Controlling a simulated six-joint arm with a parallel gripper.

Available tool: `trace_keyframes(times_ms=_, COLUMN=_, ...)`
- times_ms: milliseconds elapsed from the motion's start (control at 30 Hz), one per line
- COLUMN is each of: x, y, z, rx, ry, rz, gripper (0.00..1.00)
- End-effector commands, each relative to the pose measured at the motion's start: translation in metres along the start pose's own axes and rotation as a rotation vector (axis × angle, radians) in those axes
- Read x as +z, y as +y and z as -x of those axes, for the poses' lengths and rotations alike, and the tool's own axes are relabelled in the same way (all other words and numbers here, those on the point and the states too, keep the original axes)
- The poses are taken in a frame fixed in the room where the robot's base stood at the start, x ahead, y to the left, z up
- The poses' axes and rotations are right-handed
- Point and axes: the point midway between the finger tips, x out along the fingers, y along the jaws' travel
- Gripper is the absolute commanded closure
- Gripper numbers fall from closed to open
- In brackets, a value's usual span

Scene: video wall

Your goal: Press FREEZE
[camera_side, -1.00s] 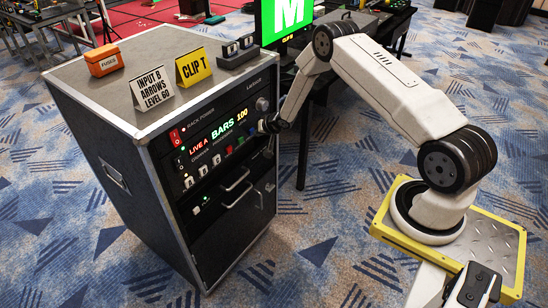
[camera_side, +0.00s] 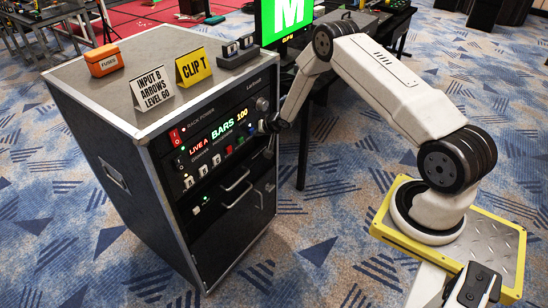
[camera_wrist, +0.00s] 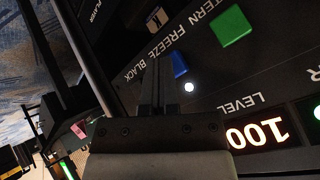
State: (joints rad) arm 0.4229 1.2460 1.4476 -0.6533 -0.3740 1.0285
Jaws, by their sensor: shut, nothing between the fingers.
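The rack's control panel (camera_side: 215,140) faces my arm. In the wrist view the word FREEZE (camera_wrist: 178,45) is printed beside a blue button (camera_wrist: 179,65). A small white light (camera_wrist: 189,87) glows near that button. A green button (camera_wrist: 232,26) sits to its right, by the partly cut-off word ending in TERN. My gripper (camera_wrist: 156,70) is shut and empty, its fingertips close to the panel just left of the blue button, near the word BLACK. Whether they touch anything is unclear. In the side view my gripper (camera_side: 264,125) is at the panel's right side; the blue button (camera_side: 251,130) is beside it.
A monitor (camera_side: 287,20) shows a white M behind.

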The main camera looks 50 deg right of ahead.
Motion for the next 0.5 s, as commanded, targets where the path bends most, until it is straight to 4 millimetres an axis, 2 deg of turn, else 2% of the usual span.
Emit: trace_keyframes(times_ms=500, x=0.0039, y=0.0044, z=0.006, rx=0.001, ry=0.0, rz=-0.001, gripper=1.0)
